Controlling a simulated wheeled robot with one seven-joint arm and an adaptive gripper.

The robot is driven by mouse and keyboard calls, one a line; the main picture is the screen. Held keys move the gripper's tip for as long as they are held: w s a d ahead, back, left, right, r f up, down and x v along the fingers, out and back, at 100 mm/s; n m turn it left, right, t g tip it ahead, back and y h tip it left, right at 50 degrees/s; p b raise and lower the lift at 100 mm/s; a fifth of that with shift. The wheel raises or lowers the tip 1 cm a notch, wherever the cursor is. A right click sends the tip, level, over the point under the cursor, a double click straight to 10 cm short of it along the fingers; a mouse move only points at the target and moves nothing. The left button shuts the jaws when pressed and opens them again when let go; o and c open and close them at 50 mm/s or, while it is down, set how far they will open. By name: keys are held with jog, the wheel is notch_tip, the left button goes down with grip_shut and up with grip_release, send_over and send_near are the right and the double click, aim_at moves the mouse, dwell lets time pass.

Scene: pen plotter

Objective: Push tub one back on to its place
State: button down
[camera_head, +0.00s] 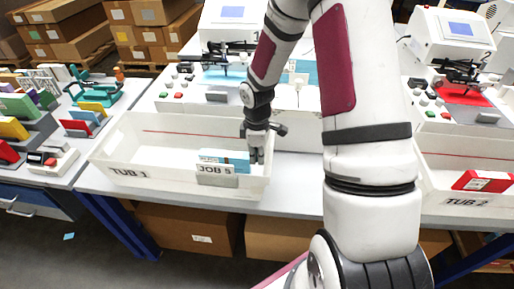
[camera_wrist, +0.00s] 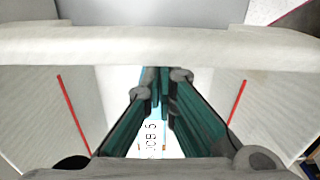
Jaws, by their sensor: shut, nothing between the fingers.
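Tub one (camera_head: 150,178) is a long white open tub marked TUB 1, on the bench at the left, close to the front edge. My gripper (camera_head: 256,156) points down inside the tub at that end, beside the box. In the wrist view my gripper (camera_wrist: 158,82) has its fingertips together near the tub's wall (camera_wrist: 160,46); I cannot tell whether they touch it. Part of the JOB 5 lettering shows below the fingertips.
A white plotter machine (camera_head: 228,75) stands behind tub one. Tub 2 (camera_head: 470,207), with a red box (camera_head: 483,181), stands at the far right. A side table (camera_head: 60,178) with coloured items is at the left. Cardboard boxes (camera_head: 185,228) are under the bench.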

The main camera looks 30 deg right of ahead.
jog(key=shift+f, duration=0.65)
jog(key=s+d+p, duration=0.1)
jog(key=d, duration=0.1)
jog(key=s+d+p, duration=0.1)
jog(key=s+d, duration=0.1)
jog(key=s+d+p, duration=0.1)
jog(key=s+d, duration=0.1)
jog(key=shift+d, duration=0.4)
